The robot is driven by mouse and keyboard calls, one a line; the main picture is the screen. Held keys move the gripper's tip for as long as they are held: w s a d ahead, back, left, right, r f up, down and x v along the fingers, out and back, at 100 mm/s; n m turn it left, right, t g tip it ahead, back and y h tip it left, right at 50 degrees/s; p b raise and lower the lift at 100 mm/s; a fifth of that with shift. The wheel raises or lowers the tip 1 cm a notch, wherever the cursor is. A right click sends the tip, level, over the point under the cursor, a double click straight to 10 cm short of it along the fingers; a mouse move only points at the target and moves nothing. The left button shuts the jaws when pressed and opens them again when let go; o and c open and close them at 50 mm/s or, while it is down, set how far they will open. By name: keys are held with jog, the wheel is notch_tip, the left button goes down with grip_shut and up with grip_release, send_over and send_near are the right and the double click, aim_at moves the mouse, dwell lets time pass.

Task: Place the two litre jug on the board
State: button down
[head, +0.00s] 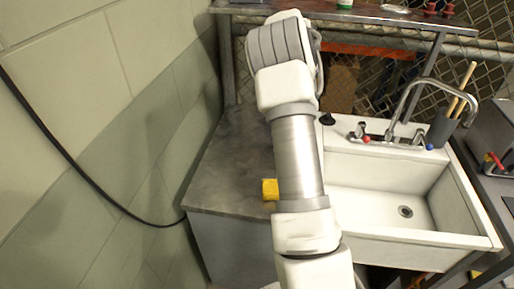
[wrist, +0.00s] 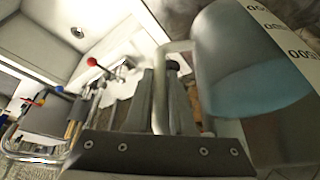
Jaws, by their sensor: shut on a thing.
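The two litre jug (wrist: 245,65) fills the upper right of the wrist view. It is a translucent vessel with a bluish lower part and a white strip of dark scale numbers. My gripper (wrist: 172,90) is shut on the jug's pale handle (wrist: 160,92), which runs between its fingers. In the head view my arm hides the gripper and the jug. I cannot make out the board for certain in either view.
A grey counter (head: 225,165) lies left of the white sink (head: 378,205), with a yellow block (head: 270,189) near its front. The curved tap (head: 415,105) rises behind the basin, beside a grey holder (head: 440,130) with sticks. A shelf (head: 390,20) crosses above the counter's back.

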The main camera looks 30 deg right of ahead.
jog(key=w+a+f+m, duration=0.1)
jog(key=w+a+f, duration=0.5)
jog(key=f, duration=0.5)
jog(key=shift+w+a+f, duration=0.2)
jog(key=shift+w+a, duration=0.2)
jog(key=shift+a, duration=0.45)
jog(key=c, duration=1.2)
grip_release()
jog(key=shift+s+f, duration=0.2)
jog(key=shift+f, duration=0.1)
jog(key=o, duration=0.4)
jog(key=shift+a, duration=0.1)
jog(key=shift+r, duration=0.1)
